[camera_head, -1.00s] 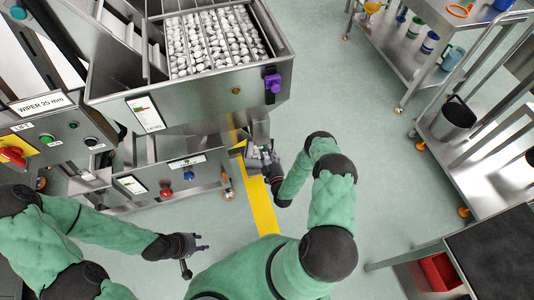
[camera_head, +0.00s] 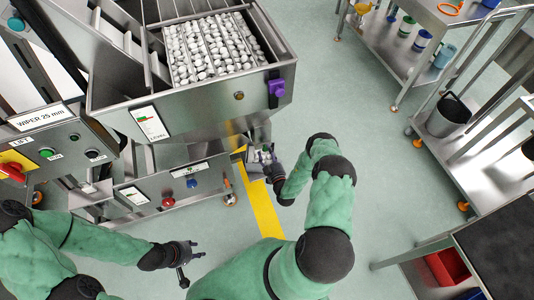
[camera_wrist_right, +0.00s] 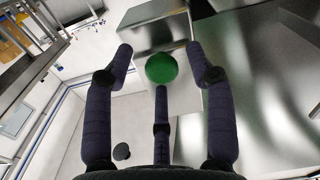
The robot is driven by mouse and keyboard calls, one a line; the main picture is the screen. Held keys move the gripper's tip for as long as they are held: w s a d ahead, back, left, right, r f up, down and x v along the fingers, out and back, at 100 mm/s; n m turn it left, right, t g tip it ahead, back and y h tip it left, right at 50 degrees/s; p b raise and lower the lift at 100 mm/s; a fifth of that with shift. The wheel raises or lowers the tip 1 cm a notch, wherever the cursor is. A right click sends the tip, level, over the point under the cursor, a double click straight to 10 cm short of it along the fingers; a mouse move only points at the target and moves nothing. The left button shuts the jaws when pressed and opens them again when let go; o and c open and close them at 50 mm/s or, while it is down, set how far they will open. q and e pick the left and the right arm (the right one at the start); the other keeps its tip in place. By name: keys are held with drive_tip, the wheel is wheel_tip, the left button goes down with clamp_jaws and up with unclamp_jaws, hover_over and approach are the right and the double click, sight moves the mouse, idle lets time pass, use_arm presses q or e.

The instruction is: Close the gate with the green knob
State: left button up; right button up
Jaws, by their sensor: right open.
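The green knob (camera_wrist_right: 161,68) is a round ball in the right wrist view, in front of a flat steel face. My right gripper (camera_wrist_right: 163,72) is open, with one finger left of the knob, one right and one below. I see no finger clearly touching it. In the head view my right gripper (camera_head: 272,168) is beside the lower right corner of the steel machine, where the knob is not clearly visible. The gate cannot be made out with certainty. My left gripper (camera_head: 190,258) is empty, its fingers apart, over the floor in front of the lower panel.
The steel hopper (camera_head: 190,98) holds white caps and carries a purple knob (camera_head: 276,87). The lower panel has a red button (camera_head: 168,202) and a blue button (camera_head: 191,183). A yellow floor stripe (camera_head: 263,208) runs past my right arm. A cart (camera_head: 415,50) stands at the upper right.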

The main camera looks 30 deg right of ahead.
drive_tip(key=v, duration=1.1)
drive_tip(key=shift+s, duration=0.4)
idle(0.5)
clamp_jaws()
idle(0.6)
idle(0.7)
